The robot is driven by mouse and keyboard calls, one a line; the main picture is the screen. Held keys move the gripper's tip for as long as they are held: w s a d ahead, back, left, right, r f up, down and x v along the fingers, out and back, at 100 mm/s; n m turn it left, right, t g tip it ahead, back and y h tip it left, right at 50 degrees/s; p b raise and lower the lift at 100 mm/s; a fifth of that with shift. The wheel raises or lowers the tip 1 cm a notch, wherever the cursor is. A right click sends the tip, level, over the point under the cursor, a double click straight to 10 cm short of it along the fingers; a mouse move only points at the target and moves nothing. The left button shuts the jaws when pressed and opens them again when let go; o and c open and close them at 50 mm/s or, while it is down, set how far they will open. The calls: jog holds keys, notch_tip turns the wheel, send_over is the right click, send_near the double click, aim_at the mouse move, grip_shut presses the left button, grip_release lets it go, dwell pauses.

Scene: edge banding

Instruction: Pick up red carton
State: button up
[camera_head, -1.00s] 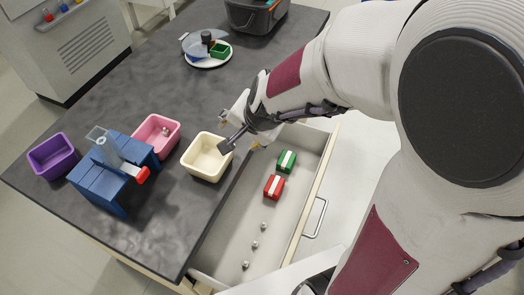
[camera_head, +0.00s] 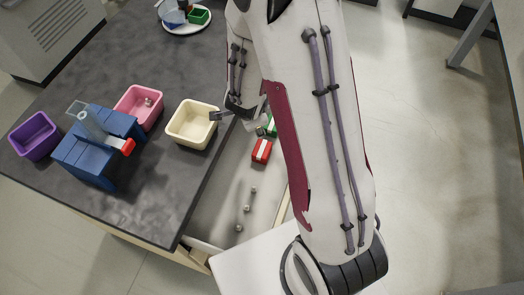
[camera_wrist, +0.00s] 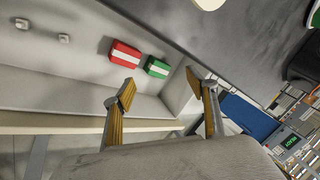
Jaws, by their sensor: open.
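The red carton (camera_head: 261,151), a small red box with a white band, lies in the open drawer (camera_head: 225,200). In the wrist view the red carton (camera_wrist: 124,54) shows beyond my left finger, apart from it. A green carton (camera_wrist: 157,67) with a white band lies close beside it, and my arm partly covers this green carton (camera_head: 271,127) in the head view. My gripper (camera_wrist: 165,92) is open and empty, above the drawer's edge. In the head view my gripper (camera_head: 235,116) is partly hidden by my arm, near the cream bin.
Several small metal parts (camera_head: 246,208) lie in the drawer. On the table stand a cream bin (camera_head: 190,128), a pink bin (camera_head: 140,104), a purple bin (camera_head: 34,137) and a blue fixture (camera_head: 90,160). A white plate (camera_head: 187,27) with items is farther back.

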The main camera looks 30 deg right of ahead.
notch_tip(320, 180, down, 3)
jog(key=s+d+m+h, duration=0.1)
jog(key=d, duration=0.1)
jog(key=n+g, duration=0.2)
jog(key=n, duration=0.4)
send_near(261, 153)
jog(key=s+f, duration=0.1)
jog(key=f, duration=0.1)
jog(key=shift+w+d+f+n+t+h, duration=0.1)
jog(key=shift+w+f+n+t+h, duration=0.05)
jog(key=shift+f+n+t+h, duration=0.55)
jog(key=shift+w+d+f+n+t+h, duration=0.1)
jog(key=shift+f+n+t+h, duration=0.3)
jog(key=shift+f+h, duration=0.55)
jog(key=shift+f+n+t+h, duration=0.4)
jog(key=shift+f+t+h, duration=0.05)
jog(key=shift+t, duration=0.35)
jog(key=shift+a+f+n+t+h, duration=0.2)
jog(key=shift+a+n+t+h, duration=0.1)
jog(key=shift+n+t, duration=0.45)
jog(key=shift+d+f, duration=0.1)
jog(key=shift+d, duration=0.05)
